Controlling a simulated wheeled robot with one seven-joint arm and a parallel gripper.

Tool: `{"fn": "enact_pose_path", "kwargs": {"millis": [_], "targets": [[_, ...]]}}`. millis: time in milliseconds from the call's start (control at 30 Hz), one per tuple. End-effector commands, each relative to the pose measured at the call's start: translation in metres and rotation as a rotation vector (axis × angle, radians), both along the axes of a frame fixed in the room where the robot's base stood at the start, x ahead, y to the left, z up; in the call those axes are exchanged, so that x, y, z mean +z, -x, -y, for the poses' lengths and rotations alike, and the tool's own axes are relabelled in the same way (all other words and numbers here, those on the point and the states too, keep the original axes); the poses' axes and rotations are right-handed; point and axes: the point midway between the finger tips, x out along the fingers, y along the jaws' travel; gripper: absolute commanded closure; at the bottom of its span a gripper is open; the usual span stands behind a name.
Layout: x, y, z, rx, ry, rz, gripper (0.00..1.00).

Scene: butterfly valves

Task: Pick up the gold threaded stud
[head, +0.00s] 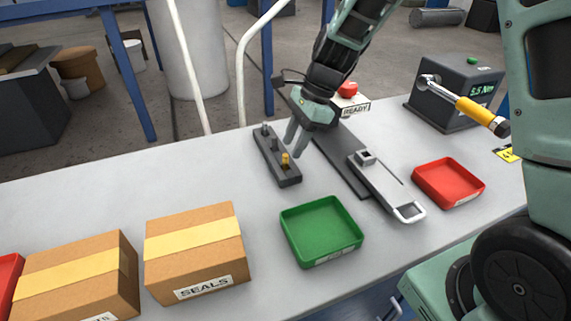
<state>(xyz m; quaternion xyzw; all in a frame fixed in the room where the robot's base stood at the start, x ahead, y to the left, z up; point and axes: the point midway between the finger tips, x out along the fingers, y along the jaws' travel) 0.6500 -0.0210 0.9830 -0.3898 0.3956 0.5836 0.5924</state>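The gold threaded stud (286,160) stands upright at the near end of a dark narrow block (289,181) on the grey table. Two grey studs (266,130) stand at the far end of the same block. My gripper (294,141) points down just above and behind the gold stud, at the block's right side. Its two fingers look parted, with nothing seen between them. From this view I cannot tell the exact gap between the fingertips and the stud.
A green tray (342,255) stands in front of the block. To the right are a grey fixture with a handle (408,212), a red tray (424,190) and a torque tester (428,122) with a yellow-handled tool (474,110). A SEALS box (160,265) stands at front left.

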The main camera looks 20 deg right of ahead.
Motion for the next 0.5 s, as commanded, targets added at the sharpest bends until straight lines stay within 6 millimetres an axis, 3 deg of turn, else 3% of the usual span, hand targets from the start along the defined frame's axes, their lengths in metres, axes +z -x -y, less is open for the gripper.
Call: {"fn": "enact_pose_path", "kwargs": {"millis": [233,500], "targets": [[-0.032,0.001,-0.015,0.002,-0.001,-0.002,0.61],[-0.038,0.001,-0.017,0.001,0.0,0.0,0.61]]}}
